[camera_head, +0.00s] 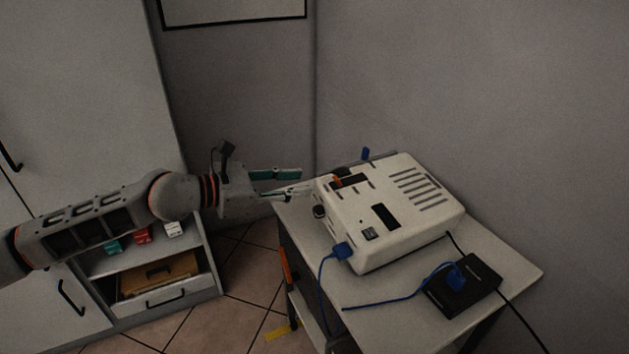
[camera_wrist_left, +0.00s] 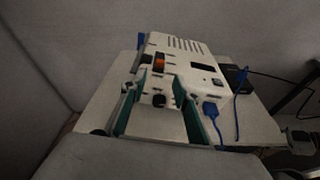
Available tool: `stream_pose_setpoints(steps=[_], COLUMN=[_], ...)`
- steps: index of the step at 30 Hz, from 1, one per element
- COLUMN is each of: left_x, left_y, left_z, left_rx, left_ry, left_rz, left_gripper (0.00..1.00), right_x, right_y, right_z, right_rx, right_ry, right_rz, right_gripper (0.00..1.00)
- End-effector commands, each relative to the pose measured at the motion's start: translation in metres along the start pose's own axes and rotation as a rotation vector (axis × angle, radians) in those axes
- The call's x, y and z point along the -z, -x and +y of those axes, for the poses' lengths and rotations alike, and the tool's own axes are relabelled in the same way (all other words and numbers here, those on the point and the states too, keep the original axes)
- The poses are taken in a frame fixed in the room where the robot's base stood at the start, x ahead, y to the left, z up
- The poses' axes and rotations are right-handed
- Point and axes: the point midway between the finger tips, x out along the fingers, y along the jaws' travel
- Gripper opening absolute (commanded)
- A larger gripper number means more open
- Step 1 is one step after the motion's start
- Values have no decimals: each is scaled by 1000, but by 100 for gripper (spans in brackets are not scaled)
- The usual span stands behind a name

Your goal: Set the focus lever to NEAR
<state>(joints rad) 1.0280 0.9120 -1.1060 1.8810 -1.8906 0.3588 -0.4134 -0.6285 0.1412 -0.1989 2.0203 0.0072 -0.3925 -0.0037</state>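A cream box-shaped device (camera_head: 395,215) with vents sits on a small table. An orange lever-like piece (camera_head: 350,181) stands at a dark slot on its top, near the left end. The piece also shows in the left wrist view (camera_wrist_left: 160,61). I cannot read any NEAR marking. My left gripper (camera_head: 303,181) is open and empty, its teal fingers apart beside the device's left end. In the left wrist view the fingers (camera_wrist_left: 161,82) spread either side of a black knob (camera_wrist_left: 159,100) on the device's near face; contact cannot be told.
A blue plug (camera_head: 342,250) sits at the device's front, its cable hanging over the table edge. A black box (camera_head: 462,287) with another blue plug and cables lies on the table (camera_head: 515,267) at front right. An open-shelved cabinet (camera_head: 165,297) stands at left.

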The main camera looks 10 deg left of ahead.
Motion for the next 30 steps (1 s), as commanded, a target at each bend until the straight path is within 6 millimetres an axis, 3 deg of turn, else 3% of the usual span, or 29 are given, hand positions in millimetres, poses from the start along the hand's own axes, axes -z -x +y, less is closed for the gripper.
stream_pose_setpoints(steps=[7,20,26,30], left_x=[1,0,0,0], left_y=[25,25,9,-2], left_z=[0,-4,-42,-76], left_rx=[0,6,68,119], left_ry=[1,18,250,556], left_rz=[1,-6,-84,-174], left_gripper=[31,31,31,31], right_x=[0,0,5,9], right_y=[0,0,1,3], right_z=[0,0,1,2], right_rx=[0,0,-2,-2], right_ry=[0,-1,-2,-5], right_rz=[0,1,5,8], right_gripper=[28,28,28,28])
